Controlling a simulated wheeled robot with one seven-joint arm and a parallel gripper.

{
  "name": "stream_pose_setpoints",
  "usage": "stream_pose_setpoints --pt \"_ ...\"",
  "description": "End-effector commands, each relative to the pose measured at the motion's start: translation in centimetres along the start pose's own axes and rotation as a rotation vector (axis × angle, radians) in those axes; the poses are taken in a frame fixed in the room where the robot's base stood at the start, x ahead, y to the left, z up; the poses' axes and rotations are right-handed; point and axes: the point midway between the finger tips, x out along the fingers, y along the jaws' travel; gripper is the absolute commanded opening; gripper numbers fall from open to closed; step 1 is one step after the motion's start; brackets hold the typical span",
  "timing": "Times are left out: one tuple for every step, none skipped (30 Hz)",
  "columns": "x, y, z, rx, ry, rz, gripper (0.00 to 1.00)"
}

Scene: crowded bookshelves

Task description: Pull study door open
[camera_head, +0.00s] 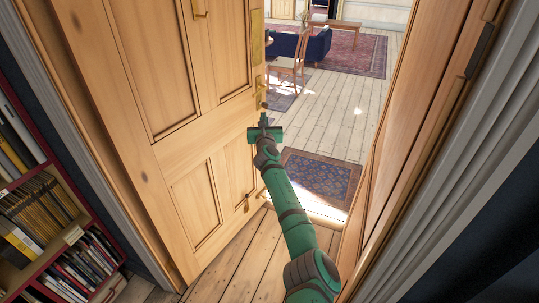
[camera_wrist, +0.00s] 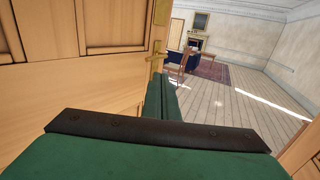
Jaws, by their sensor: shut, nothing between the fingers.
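The wooden study door (camera_head: 165,110) fills the left of the head view and stands ajar, with an open gap to its right. It also fills the left of the wrist view (camera_wrist: 60,85). A brass handle (camera_head: 261,97) sits at the door's right edge, and shows in the wrist view (camera_wrist: 157,56) just beyond the fingers. My gripper (camera_head: 264,118) is shut and empty, close to the door's edge, just below the handle in the head view. Its green fingers (camera_wrist: 163,92) are together in the wrist view. I cannot tell whether they touch the door.
A bookshelf (camera_head: 75,238) stands at the left. The wooden door frame (camera_head: 425,120) rises on the right. Beyond the doorway are a small patterned rug (camera_head: 320,178), a wooden chair (camera_head: 289,65), a blue sofa (camera_head: 317,46) and bare floorboards (camera_head: 352,95).

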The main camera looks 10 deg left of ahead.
Motion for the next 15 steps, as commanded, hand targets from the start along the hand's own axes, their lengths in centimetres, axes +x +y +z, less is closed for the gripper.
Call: stream_pose_setpoints --pt "-0.4 -0.2 0.0 0.000 -0.001 -0.001 0.00" --pt "-0.7 -0.2 0.0 -0.001 -0.001 -0.002 0.00" --pt "-1.1 -0.2 0.0 -0.001 -0.001 -0.001 0.00" --pt "-1.5 -0.2 0.0 -0.001 -0.001 -0.001 0.00" --pt "-1.9 -0.2 -0.1 0.000 0.001 -0.001 0.00" --pt "-2.4 -0.1 -0.1 0.001 0.001 0.001 0.00" --pt "-2.7 -0.1 -0.1 0.001 0.000 0.000 0.00" --pt "-3.1 -0.2 -0.1 0.001 0.000 -0.001 0.00" --pt "-3.7 -0.2 -0.1 0.001 0.000 -0.001 0.00" --pt "-4.1 -0.2 -0.1 0.001 0.000 -0.001 0.00" --pt "-4.5 -0.1 -0.1 0.001 0.000 -0.001 0.00" --pt "-5.0 -0.1 -0.1 0.002 0.001 0.000 0.00" --pt "-5.5 -0.1 -0.1 0.001 0.001 0.000 0.00" --pt "-5.9 -0.2 -0.1 0.001 0.000 -0.001 0.00" --pt "-6.5 -0.1 -0.1 0.001 0.000 0.000 0.00"
